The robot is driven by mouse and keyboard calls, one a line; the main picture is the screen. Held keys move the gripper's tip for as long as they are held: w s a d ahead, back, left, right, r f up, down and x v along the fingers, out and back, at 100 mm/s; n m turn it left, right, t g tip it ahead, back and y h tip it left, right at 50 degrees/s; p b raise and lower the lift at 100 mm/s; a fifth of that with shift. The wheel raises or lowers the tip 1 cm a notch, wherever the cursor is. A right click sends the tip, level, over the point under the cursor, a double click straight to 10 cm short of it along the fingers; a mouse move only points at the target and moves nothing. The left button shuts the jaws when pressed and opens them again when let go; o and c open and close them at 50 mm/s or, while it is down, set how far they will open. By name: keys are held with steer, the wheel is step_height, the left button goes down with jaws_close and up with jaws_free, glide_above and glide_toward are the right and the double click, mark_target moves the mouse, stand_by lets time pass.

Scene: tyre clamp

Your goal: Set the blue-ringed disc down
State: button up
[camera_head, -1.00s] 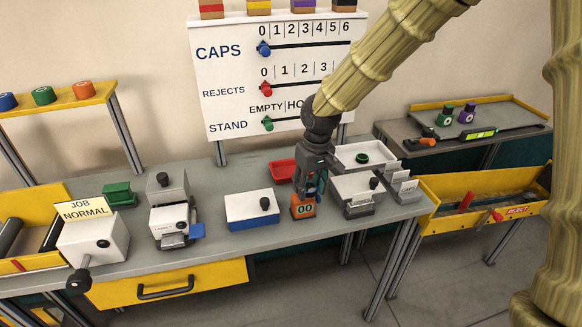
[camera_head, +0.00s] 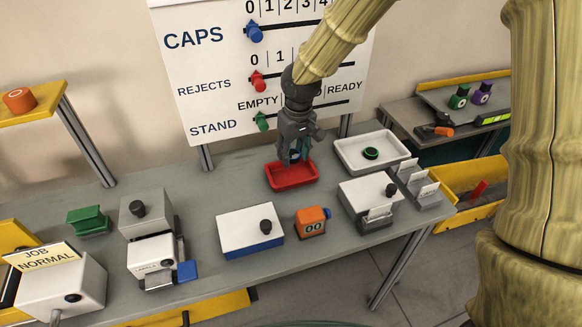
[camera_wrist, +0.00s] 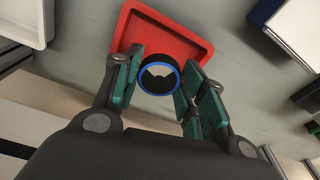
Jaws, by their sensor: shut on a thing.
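The blue-ringed disc (camera_wrist: 159,76) is a short black cylinder with a blue ring around its rim. My gripper (camera_wrist: 157,88) is shut on it, with the teal finger pads on both sides of it in the wrist view. In the head view my gripper (camera_head: 294,158) points down over the red tray (camera_head: 292,184), and the disc is mostly hidden between the fingers. In the wrist view the red tray (camera_wrist: 190,42) lies behind the disc. The disc appears to be above the tray; I cannot tell whether it touches the floor of it.
A white tray (camera_head: 346,158) with a green-ringed disc (camera_head: 371,153) stands to the right. An orange counter (camera_head: 312,221) and a white-and-blue box (camera_head: 248,231) stand in front. A board with sliders (camera_head: 200,85) rises behind. Bare bench lies left of the red tray.

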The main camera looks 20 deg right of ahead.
mark_target(291, 177)
steer(key=f, duration=0.1)
steer(key=w+f, duration=0.1)
steer(key=f, duration=0.1)
steer(key=shift+f, duration=0.25)
steer(key=shift+s+f, duration=0.1)
steer(key=shift+s, duration=0.15)
steer(key=shift+f+p, duration=0.55)
steer(key=shift+f, duration=1.35)
steer(key=shift+f, duration=0.2)
steer(key=o, duration=0.9)
steer(key=shift+r, duration=0.1)
steer(key=shift+s+d+r+b, duration=0.1)
steer(key=shift+s+r+b, duration=0.15)
steer(key=shift+r, duration=1.75)
steer(key=shift+s+d+r+b, duration=0.1)
steer(key=shift+s+r+b, duration=0.15)
steer(key=shift+r, duration=1.8)
steer(key=shift+s+r+b, duration=0.15)
steer(key=shift+r+b, duration=0.15)
steer(key=shift+r, duration=1.7)
